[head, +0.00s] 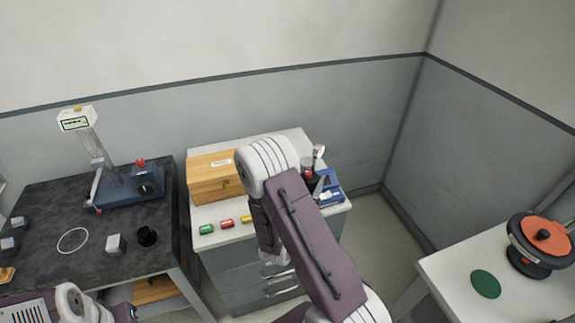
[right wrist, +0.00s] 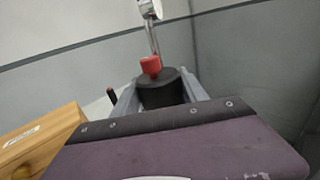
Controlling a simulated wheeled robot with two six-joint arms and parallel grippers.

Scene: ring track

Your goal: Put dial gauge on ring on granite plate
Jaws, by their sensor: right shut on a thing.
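The dial gauge (head: 318,151) has a round dial on a thin rod above a black base with a red knob. It stands by the blue tray at the back right of the cabinet top. In the right wrist view the dial gauge (right wrist: 160,90) is upright, its black base between the grey fingers of my right gripper (right wrist: 160,93), which is shut on it. I cannot tell whether it touches the surface below. My right arm hides most of that gripper in the head view. The white ring (head: 72,240) lies on the dark granite plate (head: 50,203) at left. My left gripper is not seen.
A wooden box (head: 212,178) and small coloured cylinders (head: 227,223) share the cabinet top with the blue tray (head: 331,194). A gap separates the tables.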

